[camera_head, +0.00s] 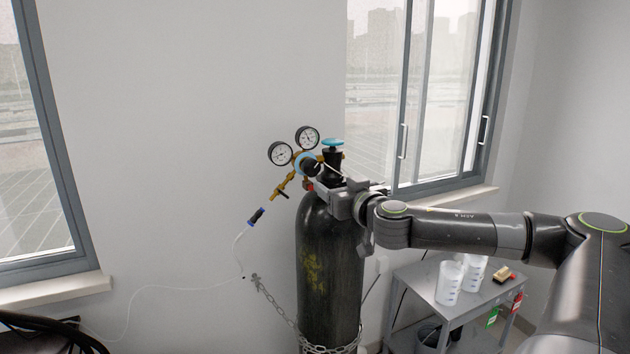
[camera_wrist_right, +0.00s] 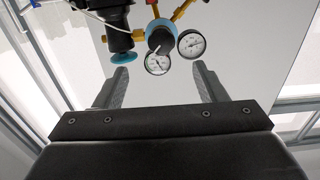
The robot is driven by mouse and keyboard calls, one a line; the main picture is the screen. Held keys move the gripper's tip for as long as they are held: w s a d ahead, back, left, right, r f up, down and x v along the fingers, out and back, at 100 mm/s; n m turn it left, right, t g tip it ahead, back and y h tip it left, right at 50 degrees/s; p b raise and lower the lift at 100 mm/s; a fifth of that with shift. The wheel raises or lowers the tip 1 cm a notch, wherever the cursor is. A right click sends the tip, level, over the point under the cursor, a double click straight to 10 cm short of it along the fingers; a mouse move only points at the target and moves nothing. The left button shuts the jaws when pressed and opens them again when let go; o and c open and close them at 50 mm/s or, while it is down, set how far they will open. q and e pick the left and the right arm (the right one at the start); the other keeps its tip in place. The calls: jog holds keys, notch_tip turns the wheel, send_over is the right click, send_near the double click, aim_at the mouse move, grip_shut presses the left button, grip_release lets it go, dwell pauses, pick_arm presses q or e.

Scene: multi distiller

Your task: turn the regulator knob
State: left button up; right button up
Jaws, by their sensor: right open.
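The regulator knob (camera_head: 311,167) is dark with a light-blue ring behind it, on a brass regulator at the top of a dark gas cylinder (camera_head: 312,255). In the right wrist view the knob (camera_wrist_right: 159,41) lies beyond the gap between the fingers, roughly centred. Two round gauges (camera_head: 280,153) sit beside the knob. A cylinder valve with a blue handwheel (camera_head: 332,143) stands to its right. My right gripper (camera_head: 322,187) is close to the regulator; its open, empty fingers also show in the right wrist view (camera_wrist_right: 161,72). My left gripper is out of view.
A chain (camera_head: 287,319) runs from the wall to the cylinder. A thin hose (camera_head: 238,245) hangs at the left. A grey cart (camera_head: 420,287) with white beakers (camera_head: 449,284) stands at right.

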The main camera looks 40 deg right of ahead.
aim_at(313, 171)
jog(key=p+x, duration=0.4)
jog(key=x, duration=0.6)
jog(key=shift+w+r, duration=0.1)
jog(key=shift+w, duration=0.15)
jog(key=shift+w+d+p, duration=0.1)
jog(key=shift+w+p, duration=0.35)
jog(key=shift+w, duration=0.25)
jog(key=shift+c, duration=0.5)
jog(key=c, duration=0.9)
